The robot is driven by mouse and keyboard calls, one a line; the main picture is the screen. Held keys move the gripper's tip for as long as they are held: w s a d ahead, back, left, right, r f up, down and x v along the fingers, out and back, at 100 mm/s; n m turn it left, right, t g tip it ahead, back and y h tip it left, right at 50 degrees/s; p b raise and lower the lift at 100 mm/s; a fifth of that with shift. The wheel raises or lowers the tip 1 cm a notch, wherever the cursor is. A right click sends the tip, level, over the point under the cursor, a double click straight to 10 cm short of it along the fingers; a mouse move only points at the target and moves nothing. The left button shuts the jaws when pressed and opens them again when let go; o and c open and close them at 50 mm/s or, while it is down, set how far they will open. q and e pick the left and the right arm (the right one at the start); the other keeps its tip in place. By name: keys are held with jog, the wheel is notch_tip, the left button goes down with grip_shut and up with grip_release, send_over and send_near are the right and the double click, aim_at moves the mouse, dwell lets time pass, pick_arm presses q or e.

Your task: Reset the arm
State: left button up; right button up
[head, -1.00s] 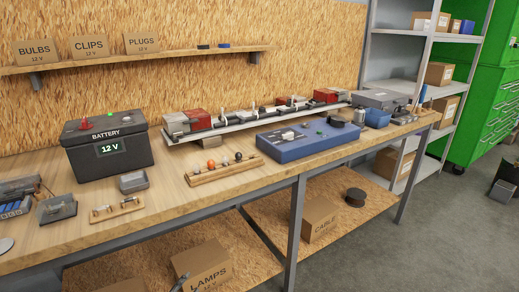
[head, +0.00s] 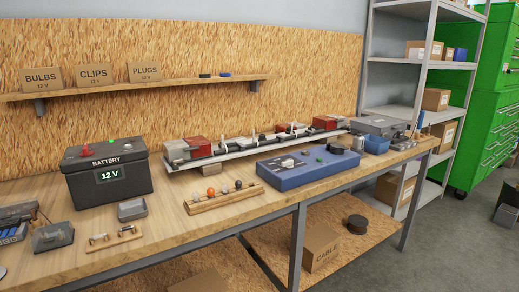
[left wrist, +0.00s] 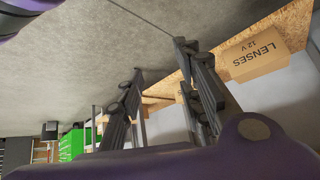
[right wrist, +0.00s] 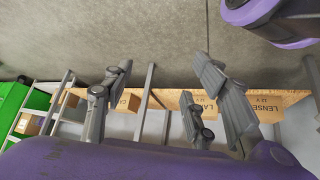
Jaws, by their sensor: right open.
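Neither gripper shows in the head view. In the left wrist view my left gripper (left wrist: 159,57) is open and empty, its two dark fingers apart over the grey floor. A box marked LENSES (left wrist: 254,52) on the wooden lower shelf lies beyond its right finger. In the right wrist view my right gripper (right wrist: 160,62) is open and empty, its fingers wide apart. Boxes on the lower shelf show behind it, among them the LENSES box (right wrist: 262,106). Nothing touches either gripper.
The workbench (head: 170,225) carries a 12 V battery (head: 108,175), a light bar (head: 230,153), a blue tester (head: 308,170) and a bulb rack (head: 222,198). A CABLE box (head: 321,247) sits below. Metal shelving (head: 398,89) and a green cabinet (head: 490,120) stand right.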

pick_arm(q)
jog(key=s+r+p, duration=0.1)
jog(key=s+r, duration=0.2)
jog(key=s, duration=0.1)
jog(key=w+r+n+t+p, duration=0.1)
jog(key=w+r+p, duration=0.3)
jog(key=r+p, duration=0.9)
jog(key=shift+w+d, duration=0.2)
jog(key=shift+w, duration=0.2)
pick_arm(e)
jog(key=w+r, duration=0.2)
jog(key=r, duration=0.5)
jog(key=w+r+t, duration=0.1)
jog(key=w+r, duration=0.2)
jog(key=r, duration=0.4)
jog(key=shift+a+r, duration=0.15)
jog(key=shift+a, duration=0.2)
pick_arm(q)
jog(key=shift+s+r, duration=0.1)
jog(key=shift+r, duration=0.05)
pick_arm(e)
jog(key=shift+s, duration=0.1)
